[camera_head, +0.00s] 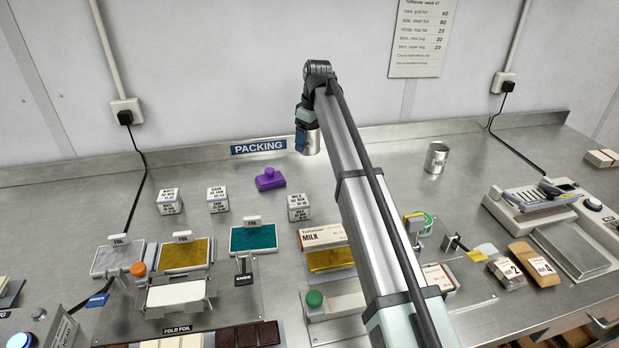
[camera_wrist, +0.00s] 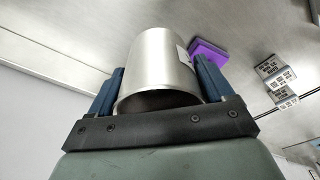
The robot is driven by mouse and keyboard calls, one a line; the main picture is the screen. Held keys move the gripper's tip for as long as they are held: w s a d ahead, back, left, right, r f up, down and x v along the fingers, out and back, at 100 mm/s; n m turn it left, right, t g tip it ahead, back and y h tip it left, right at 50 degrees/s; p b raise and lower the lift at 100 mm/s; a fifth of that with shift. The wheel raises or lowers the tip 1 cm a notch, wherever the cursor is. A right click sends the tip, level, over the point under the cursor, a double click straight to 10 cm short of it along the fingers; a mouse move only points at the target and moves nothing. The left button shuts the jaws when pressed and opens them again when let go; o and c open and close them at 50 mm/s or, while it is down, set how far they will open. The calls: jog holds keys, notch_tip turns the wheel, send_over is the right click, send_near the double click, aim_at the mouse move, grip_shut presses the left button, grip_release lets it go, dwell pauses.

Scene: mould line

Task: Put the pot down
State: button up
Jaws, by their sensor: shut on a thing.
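My gripper (camera_head: 304,142) is at the back of the steel bench, just right of the PACKING sign. It is shut on a plain steel pot (camera_head: 313,143), which is partly hidden by the fingers. In the wrist view the pot (camera_wrist: 155,58) fills the space between the two blue fingers of my gripper (camera_wrist: 160,75), and a small pale label shows on its right side. I cannot tell whether the pot touches the bench or hangs just above it. A second steel pot (camera_head: 436,160), marked with letters like MIL, stands upright on the bench to the right.
A purple block with a knob (camera_head: 270,180) sits close in front of my gripper. Several printed white cubes (camera_head: 299,207) stand nearby. Bare bench lies between the second pot and my arm.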

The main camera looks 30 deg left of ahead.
jog(key=shift+f, duration=5)
jog(key=shift+f, duration=0.15)
jog(key=o, duration=1)
jog(key=shift+o, duration=0.2)
jog(key=r, duration=0.4)
jog(key=d+r, duration=0.1)
jog(key=r, duration=0.3)
jog(key=d+r, duration=0.1)
jog(key=r, duration=0.3)
jog(key=shift+r, duration=0.1)
